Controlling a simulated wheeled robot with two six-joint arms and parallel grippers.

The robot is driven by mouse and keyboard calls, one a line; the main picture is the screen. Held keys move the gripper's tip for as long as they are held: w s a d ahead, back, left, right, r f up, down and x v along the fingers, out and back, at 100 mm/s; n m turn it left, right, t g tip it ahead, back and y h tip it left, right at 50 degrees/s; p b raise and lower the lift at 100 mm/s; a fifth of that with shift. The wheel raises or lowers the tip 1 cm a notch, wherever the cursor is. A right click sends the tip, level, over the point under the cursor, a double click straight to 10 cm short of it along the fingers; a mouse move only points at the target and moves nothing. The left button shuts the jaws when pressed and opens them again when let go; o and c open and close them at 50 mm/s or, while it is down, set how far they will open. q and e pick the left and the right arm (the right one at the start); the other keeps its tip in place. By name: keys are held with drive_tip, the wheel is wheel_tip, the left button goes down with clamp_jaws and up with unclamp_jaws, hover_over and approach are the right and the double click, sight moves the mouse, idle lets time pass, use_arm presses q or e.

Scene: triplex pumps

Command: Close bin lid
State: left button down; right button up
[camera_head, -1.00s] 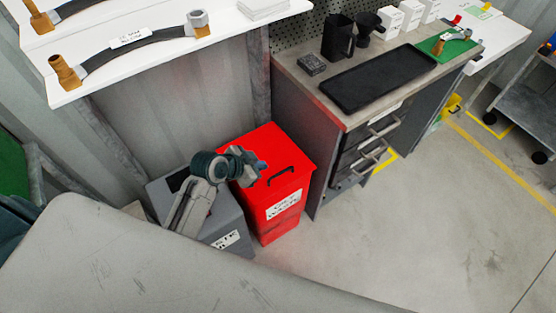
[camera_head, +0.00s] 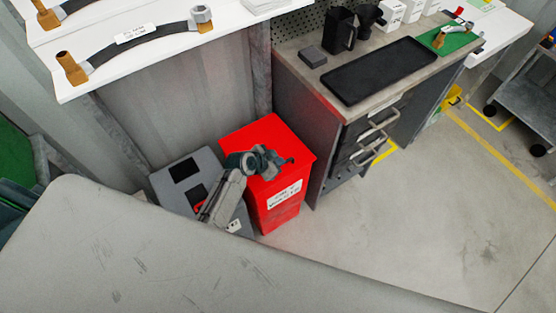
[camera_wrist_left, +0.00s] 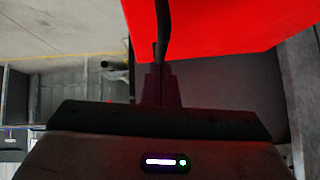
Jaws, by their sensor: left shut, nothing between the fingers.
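The red bin (camera_head: 279,207) stands on the floor between the grey bin and the workbench, with a white label on its front. Its red lid (camera_head: 265,130) lies over the top and looks flat; I cannot tell whether any gap is left. My left gripper (camera_head: 290,161) is shut and empty, over the front part of the lid, and hides the lid's dark handle. I cannot tell whether it touches the lid. In the left wrist view the red surface (camera_wrist_left: 225,22) fills the top, close to the dark fingers (camera_wrist_left: 158,82). My right gripper is not in view.
A grey bin (camera_head: 165,197) stands left of the red bin, partly behind my arm. A workbench (camera_head: 292,60) with drawers and a black tray (camera_head: 378,70) stands on the right. A white shelf with hoses (camera_head: 135,37) is above left. The floor at right (camera_head: 400,210) is clear.

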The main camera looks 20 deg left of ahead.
sight(288, 168)
use_arm(q)
drive_tip(key=shift+f, duration=0.2)
drive_tip(key=f+b, duration=0.2)
drive_tip(key=shift+s+d+f, duration=0.2)
drive_tip(key=shift+d+f, duration=0.1)
drive_tip(key=shift+f, duration=0.05)
drive_tip(key=shift+s, duration=0.15)
drive_tip(key=shift+s+f, duration=0.1)
